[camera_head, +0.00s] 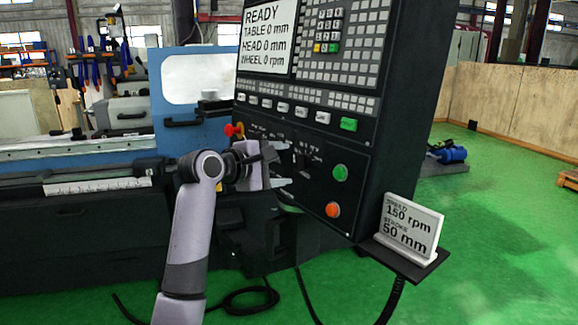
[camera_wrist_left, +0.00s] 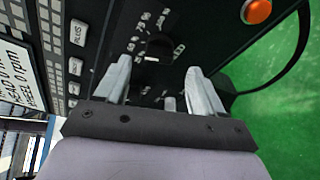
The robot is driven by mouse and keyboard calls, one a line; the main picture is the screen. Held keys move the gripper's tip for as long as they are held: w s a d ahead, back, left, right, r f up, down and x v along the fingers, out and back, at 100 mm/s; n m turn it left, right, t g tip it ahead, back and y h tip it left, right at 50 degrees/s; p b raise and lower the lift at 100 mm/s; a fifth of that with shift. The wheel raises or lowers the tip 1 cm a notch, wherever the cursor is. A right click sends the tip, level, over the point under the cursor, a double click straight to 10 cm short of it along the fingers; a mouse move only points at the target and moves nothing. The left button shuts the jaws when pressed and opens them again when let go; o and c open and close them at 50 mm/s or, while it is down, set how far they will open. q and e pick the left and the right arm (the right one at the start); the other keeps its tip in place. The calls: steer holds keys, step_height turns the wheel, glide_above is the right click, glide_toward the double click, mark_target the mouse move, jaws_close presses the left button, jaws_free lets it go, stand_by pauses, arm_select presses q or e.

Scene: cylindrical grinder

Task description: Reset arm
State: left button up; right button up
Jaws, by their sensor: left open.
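My left arm comes up from the bottom of the head view, and my left gripper (camera_head: 282,168) is in front of the lower part of the black control panel (camera_head: 318,160). In the left wrist view the gripper (camera_wrist_left: 160,85) shows two pale fingers spread apart with nothing between them. A dark knob with white markings (camera_wrist_left: 160,48) is on the panel beyond the fingertips. I cannot tell whether the fingers touch the panel. The screen (camera_head: 268,35) reads READY, table 0 mm, head 0 mm, wheel 0 rpm. My right gripper does not show.
A green button (camera_head: 341,172) and an orange button (camera_head: 333,210) are right of the gripper. A red knob (camera_head: 233,130) is at its left. A sign (camera_head: 410,226) reading 150 rpm and 50 mm stands on a small shelf. Cables lie on the green floor, which is open at right.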

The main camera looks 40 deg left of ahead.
arm_select(q)
steer(key=shift+v, duration=0.75)
steer(key=s+d+f+m+g, duration=0.1)
steer(key=s+d+f+m, duration=0.2)
steer(key=f, duration=0.6)
steer(key=s+d+f+m+g+y, duration=0.15)
steer(key=f+m, duration=0.25)
steer(key=f, duration=0.5)
steer(key=s+d+f+m, duration=0.2)
steer(key=d+f+m, duration=0.15)
steer(key=f, duration=0.55)
steer(key=s+d+f+m+g+h, duration=0.1)
steer(key=s+d+f+m, duration=0.4)
steer(key=s, duration=0.5)
steer(key=s+d+f+m+g+h, duration=0.1)
steer(key=s+d+f+m, duration=0.5)
steer(key=s+f, duration=0.4)
steer(key=shift+s+d+m, duration=0.3)
steer(key=shift+s+m, duration=0.05)
steer(key=shift+m, duration=0.2)
steer(key=shift+f, duration=0.15)
